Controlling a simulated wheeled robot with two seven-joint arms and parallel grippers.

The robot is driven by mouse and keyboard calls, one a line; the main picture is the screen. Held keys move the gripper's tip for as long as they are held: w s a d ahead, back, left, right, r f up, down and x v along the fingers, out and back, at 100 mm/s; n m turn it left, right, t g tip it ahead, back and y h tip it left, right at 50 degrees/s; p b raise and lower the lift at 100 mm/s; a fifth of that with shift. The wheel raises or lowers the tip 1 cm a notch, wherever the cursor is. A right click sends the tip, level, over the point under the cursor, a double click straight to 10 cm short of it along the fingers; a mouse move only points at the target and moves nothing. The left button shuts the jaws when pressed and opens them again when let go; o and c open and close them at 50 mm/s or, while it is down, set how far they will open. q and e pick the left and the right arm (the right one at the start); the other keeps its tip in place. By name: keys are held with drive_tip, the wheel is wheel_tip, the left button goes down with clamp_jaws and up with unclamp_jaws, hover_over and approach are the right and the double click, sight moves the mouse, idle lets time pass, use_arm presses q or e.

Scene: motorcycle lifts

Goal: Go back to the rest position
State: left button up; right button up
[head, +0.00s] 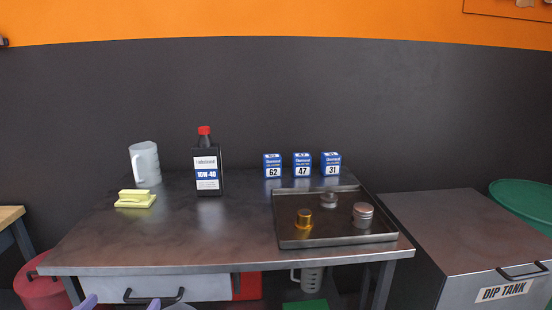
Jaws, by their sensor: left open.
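My left gripper (121,303) shows only at the bottom edge, left of centre. Its two pale purple fingertips stand well apart, with nothing visible between them. They appear in front of the bench's drawer (205,288), below the front edge of the metal workbench (150,240). The rest of the gripper and its arm are cut off by the frame. My right gripper is not in view.
On the bench are a white jug (147,165), yellow block (135,199), black oil bottle (207,170), several blue boxes (302,164), and a tray (345,238) holding small metal parts. The dip tank (460,225) stands right. The bench's left front is clear.

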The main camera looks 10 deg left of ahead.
use_arm(q)
drive_tip(key=s+d+f+m+g+h, duration=0.1)
drive_tip(key=s+d+f+g+h, duration=0.1)
drive_tip(key=s+d+f, duration=0.2)
drive_tip(key=s+d+f+m+g+h, duration=0.2)
drive_tip(key=s+d+f, duration=0.2)
drive_tip(key=d+f, duration=0.6)
drive_tip(key=s+d+f+m+g+h, duration=0.1)
drive_tip(key=s+d+f, duration=0.4)
drive_tip(key=f, duration=0.9)
drive_tip(key=d+g+h, duration=0.1)
drive_tip(key=d, duration=0.1)
drive_tip(key=shift+d+f+g, duration=0.3)
drive_tip(key=shift+d+g, duration=0.05)
drive_tip(key=shift+g, duration=0.05)
drive_tip(key=shift+s, duration=0.1)
